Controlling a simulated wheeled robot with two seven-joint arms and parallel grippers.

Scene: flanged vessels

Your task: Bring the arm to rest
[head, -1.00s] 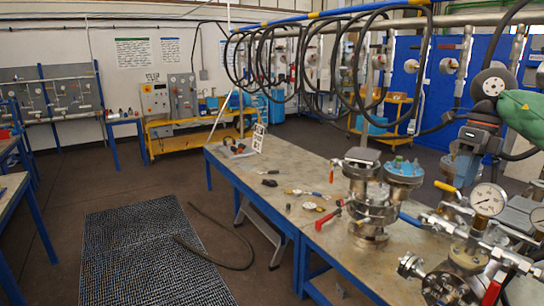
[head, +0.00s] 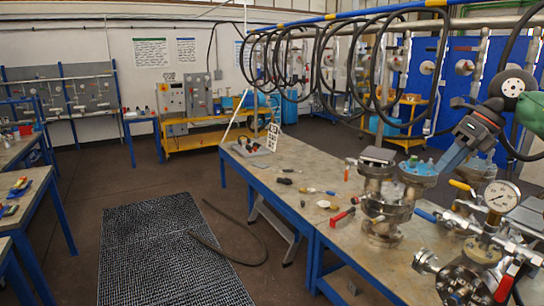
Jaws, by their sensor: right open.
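My right gripper (head: 443,167) is on the right side of the head view, on an arm with a green cover (head: 531,112) that comes in from the right edge. Its dark body is tilted, and its grey-blue fingers point down and left. The jaws are open and nothing shows between them. The fingers appear just over the blue-topped flanged vessel (head: 418,174); I cannot tell how large the gap is. My left gripper is not in view.
A flanged vessel stack (head: 383,236), a pressure gauge (head: 501,196) and pipework stand on the workbench (head: 290,165). A red-handled tool (head: 343,217) and small parts lie on it. Black hoses (head: 385,75) hang above. Open floor lies left, with a grating (head: 165,250).

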